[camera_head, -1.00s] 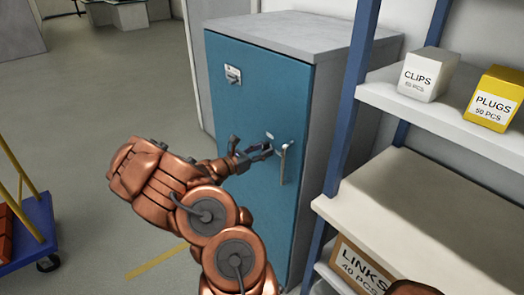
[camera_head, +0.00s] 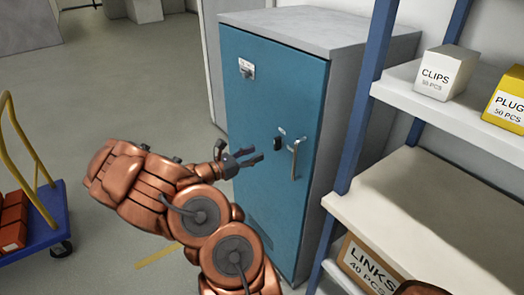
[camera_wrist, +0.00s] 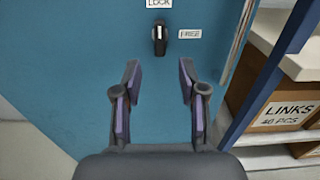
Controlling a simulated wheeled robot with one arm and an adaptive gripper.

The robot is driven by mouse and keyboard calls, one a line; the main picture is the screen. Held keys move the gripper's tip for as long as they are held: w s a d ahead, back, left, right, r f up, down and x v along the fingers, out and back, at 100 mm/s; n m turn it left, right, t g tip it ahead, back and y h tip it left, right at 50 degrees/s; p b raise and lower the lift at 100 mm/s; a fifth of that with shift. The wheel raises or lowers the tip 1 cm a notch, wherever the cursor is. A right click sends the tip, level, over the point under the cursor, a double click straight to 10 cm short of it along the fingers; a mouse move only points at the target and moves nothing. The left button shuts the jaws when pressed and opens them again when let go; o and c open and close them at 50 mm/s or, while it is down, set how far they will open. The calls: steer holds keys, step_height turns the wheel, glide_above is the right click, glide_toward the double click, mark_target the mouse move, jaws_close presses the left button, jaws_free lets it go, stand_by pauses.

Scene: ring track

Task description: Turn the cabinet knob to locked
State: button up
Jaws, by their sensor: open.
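The blue cabinet (camera_head: 262,190) stands ahead with its door shut. Its small dark knob (camera_head: 277,143) sits left of the metal door handle (camera_head: 295,160). In the wrist view the knob (camera_wrist: 159,39) stands upright, its long side in line with the LOCK label (camera_wrist: 158,3) above it. The FREE label (camera_wrist: 190,34) is to its right. My gripper (camera_head: 254,155) is open and empty, in front of the door and left of the knob in the head view. In the wrist view the knob lies beyond and between the fingertips, with clear space before it.
A shelf rack (camera_head: 357,110) stands right of the cabinet, with a CLIPS box (camera_head: 446,73), a PLUGS box (camera_head: 505,97) and a LINKS box (camera_head: 368,268). A blue cart (camera_head: 40,222) with a yellow rail is at the left. The floor between cart and cabinet is open.

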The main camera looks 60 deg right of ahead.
steer(key=shift+v, duration=1.55)
steer(key=s+a+r+m+y, duration=0.3)
steer(key=a+r+m, duration=0.15)
steer(key=a, duration=0.25)
steer(key=s+a+r+m+y, duration=0.3)
steer(key=s+a+m, duration=0.1)
steer(key=a+m, duration=0.15)
steer(key=s+a+t+y, duration=0.1)
steer(key=a+t+y, duration=0.1)
steer(key=a, duration=0.9)
steer(key=s+a+m+t+y, duration=0.1)
steer(key=a+y, duration=0.3)
steer(key=a, duration=0.7)
steer(key=s+a+m+t+y, duration=0.1)
steer(key=s+a+t+y, duration=0.2)
steer(key=a, duration=0.8)
steer(key=shift+a+f+t+y, duration=0.3)
steer(key=shift+f+t, duration=0.15)
steer(key=shift+t, duration=0.15)
steer(key=shift+d, duration=0.1)
